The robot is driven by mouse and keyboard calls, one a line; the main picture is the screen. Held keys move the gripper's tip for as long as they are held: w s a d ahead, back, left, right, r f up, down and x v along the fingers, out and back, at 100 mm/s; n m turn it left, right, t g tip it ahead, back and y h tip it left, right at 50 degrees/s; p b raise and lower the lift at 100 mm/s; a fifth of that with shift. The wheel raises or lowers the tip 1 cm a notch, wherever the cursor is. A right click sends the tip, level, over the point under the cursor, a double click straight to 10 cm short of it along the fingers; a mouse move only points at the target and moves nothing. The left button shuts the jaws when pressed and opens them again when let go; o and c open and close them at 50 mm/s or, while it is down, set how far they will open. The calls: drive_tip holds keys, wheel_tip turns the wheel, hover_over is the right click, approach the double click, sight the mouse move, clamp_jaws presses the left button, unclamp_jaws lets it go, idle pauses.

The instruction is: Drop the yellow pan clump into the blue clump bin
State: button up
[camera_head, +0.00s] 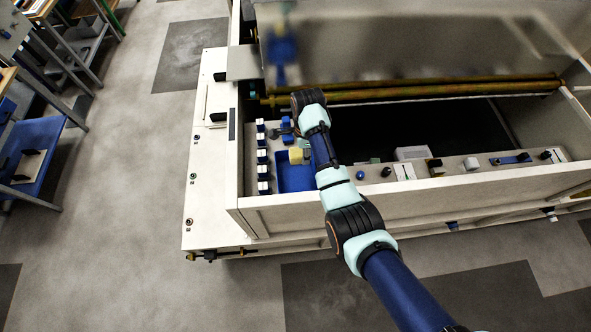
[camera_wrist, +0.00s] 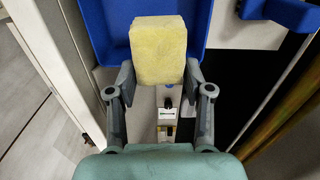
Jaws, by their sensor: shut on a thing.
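The yellow pan clump (camera_wrist: 158,52) is a pale yellow block. My gripper (camera_wrist: 159,78) is shut on it, with one grey finger against each side. In the head view the clump (camera_head: 296,156) shows beside my wrist. The blue clump bin (camera_head: 293,183) is on the near left part of the machine's ledge, and the held clump appears over its far end. In the wrist view the blue bin (camera_wrist: 108,20) lies behind the clump, with its floor partly hidden. The clump's height above the bin is hard to tell.
A row of white and blue blocks (camera_head: 262,157) runs along the bin's left side. Small blue pieces (camera_head: 287,139) sit beyond it. Long brass-coloured rollers (camera_head: 430,92) cross the dark opening behind. Several small items, including a white box (camera_head: 411,153), line the ledge to the right.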

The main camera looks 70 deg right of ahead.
wheel_tip(320, 180, down, 6)
drive_tip(key=b, duration=0.5)
drive_tip(key=o, duration=1)
wheel_tip(320, 180, up, 8)
drive_tip(key=shift+f, duration=0.15)
drive_tip(key=shift+w+a, duration=0.15)
